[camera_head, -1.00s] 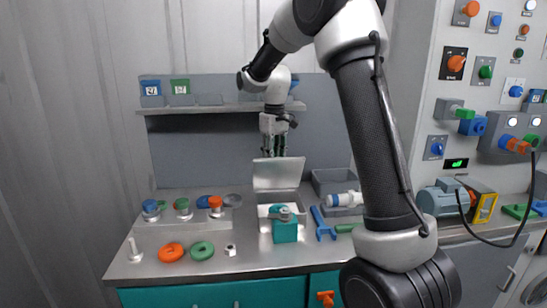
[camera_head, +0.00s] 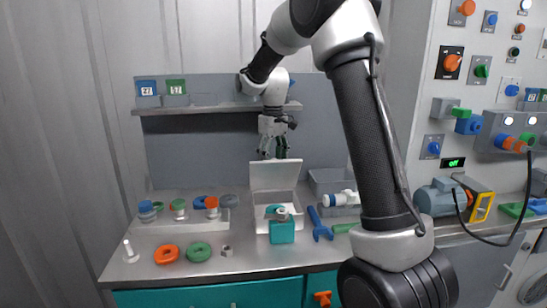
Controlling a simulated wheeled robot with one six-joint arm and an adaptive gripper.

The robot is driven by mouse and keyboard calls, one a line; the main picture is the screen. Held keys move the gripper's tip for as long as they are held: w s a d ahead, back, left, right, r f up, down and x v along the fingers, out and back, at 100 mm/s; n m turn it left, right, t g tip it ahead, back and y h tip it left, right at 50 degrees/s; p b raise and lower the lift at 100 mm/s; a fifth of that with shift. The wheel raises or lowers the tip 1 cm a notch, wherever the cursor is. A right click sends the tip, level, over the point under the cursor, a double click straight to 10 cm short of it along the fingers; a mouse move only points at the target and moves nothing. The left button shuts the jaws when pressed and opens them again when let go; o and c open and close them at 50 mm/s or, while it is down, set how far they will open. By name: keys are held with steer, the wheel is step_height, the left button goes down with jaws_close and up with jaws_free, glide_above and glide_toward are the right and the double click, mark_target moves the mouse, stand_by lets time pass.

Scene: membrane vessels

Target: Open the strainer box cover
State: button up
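The strainer box (camera_head: 294,203) is a pale box on the bench, behind a teal block with a grey and teal top (camera_head: 282,233). Its cover (camera_head: 276,176) stands up at the back edge, nearly upright, and the box mouth is uncovered. My gripper (camera_head: 273,153) hangs above and behind the cover, pointing down, with its dark green fingers spread and nothing visible between them. It is apart from the cover as far as I can see. The inside of the box is partly hidden by the teal block.
A shelf (camera_head: 215,109) runs behind my gripper. A blue wrench (camera_head: 320,226) and a white cylinder (camera_head: 341,199) lie right of the box. Orange (camera_head: 167,254) and green (camera_head: 199,251) rings and a nut (camera_head: 226,251) lie at front left. Capped vessels stand behind them.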

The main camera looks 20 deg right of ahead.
stand_by(0.5)
step_height(320, 180, up, 12)
stand_by(0.4)
